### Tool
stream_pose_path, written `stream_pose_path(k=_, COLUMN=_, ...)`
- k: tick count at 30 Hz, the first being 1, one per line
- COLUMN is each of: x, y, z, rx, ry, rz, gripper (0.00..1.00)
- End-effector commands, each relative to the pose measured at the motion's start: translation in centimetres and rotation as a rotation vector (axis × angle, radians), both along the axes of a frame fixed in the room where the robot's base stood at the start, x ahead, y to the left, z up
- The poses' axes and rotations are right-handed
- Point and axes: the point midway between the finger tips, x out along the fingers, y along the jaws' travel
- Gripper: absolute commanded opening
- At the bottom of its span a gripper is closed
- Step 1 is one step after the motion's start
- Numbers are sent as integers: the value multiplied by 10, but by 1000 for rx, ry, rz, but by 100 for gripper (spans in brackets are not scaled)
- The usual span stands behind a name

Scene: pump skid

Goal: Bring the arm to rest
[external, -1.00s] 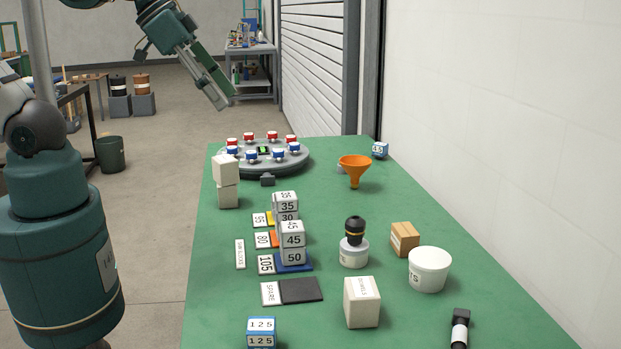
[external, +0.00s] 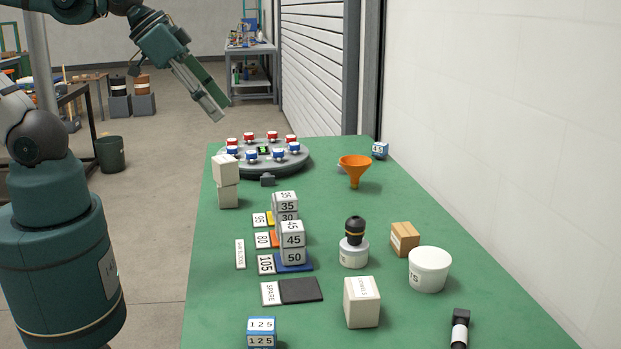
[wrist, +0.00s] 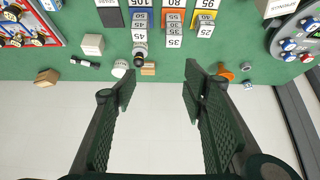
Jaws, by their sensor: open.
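My gripper (external: 216,102) hangs in the air above and beyond the far left part of the green bench (external: 400,220). It is tilted down to the right, apart from everything on the bench. In the wrist view my gripper (wrist: 160,85) shows its two green ribbed fingers spread wide, with nothing between them but the pale wall behind. The bench shows upside down along the top of that view.
A grey turntable (external: 285,165) with red and blue pieces stands at the bench's far end, below my gripper. Stacked numbered blocks (external: 292,240), an orange funnel (external: 355,168), a white tub (external: 429,268) and a white box (external: 362,302) stand nearer. The wall (external: 500,120) is right.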

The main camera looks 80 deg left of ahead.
Motion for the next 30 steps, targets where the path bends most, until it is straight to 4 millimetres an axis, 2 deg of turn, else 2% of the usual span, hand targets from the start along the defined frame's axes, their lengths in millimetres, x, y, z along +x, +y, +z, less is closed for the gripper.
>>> stream_pose_path(k=1, x=0, y=0, z=-12, rx=0, ry=0, rz=0, gripper=43)
stream_pose_path(k=3, x=0, y=0, z=-21, rx=0, ry=0, rz=0, gripper=43)
stream_pose_path(k=9, x=0, y=0, z=-36, rx=0, ry=0, rz=0, gripper=43)
stream_pose_path(k=30, x=0, y=0, z=-37, rx=0, ry=0, rz=0, gripper=43)
